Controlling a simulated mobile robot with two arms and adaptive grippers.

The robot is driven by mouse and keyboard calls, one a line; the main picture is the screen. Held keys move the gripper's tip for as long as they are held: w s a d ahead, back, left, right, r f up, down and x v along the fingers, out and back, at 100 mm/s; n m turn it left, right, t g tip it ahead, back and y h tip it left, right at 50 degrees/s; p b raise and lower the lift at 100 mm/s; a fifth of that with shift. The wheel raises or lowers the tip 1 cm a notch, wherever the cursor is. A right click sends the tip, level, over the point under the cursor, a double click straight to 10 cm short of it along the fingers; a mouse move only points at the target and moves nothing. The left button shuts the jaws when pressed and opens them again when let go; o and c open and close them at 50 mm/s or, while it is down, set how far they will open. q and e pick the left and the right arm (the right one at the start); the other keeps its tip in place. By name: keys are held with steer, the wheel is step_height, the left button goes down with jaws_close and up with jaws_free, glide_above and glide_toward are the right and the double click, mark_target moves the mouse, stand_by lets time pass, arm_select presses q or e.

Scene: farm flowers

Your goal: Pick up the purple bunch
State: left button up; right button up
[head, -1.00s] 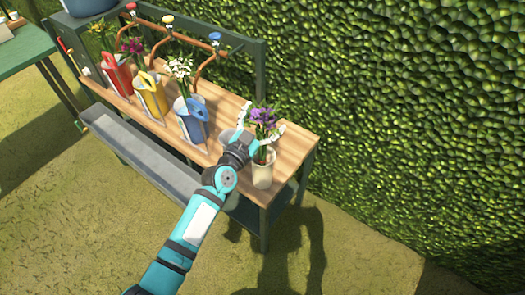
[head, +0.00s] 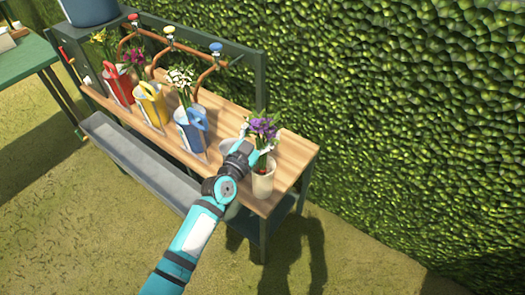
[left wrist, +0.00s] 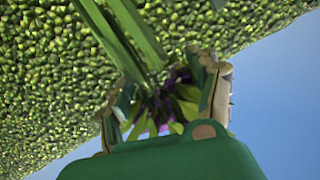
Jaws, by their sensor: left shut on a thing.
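The purple bunch (head: 264,127) stands upright in a cream pot (head: 263,183) near the right end of the wooden bench. My left gripper (head: 259,148) is shut on the bunch, around its stems just above the pot rim. In the left wrist view, green stems and leaves and some purple petals (left wrist: 172,77) show between the two fingers (left wrist: 165,100). The lower stems are hidden inside the pot. My right gripper is in neither view.
Red (head: 117,86), yellow (head: 151,105) and blue (head: 190,128) watering cans with flowers stand along the bench (head: 295,155). Copper pipes with coloured taps (head: 205,75) arch behind them. A grey trough (head: 140,158) runs in front. A hedge (head: 420,110) rises behind.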

arm_select(q)
steer(key=shift+r, duration=0.15)
step_height(320, 180, up, 18)
steer(key=p, duration=1.7)
step_height(320, 180, up, 2)
steer(key=shift+r+p, duration=0.2)
steer(key=shift+p, duration=1)
steer(key=shift+f, duration=0.1)
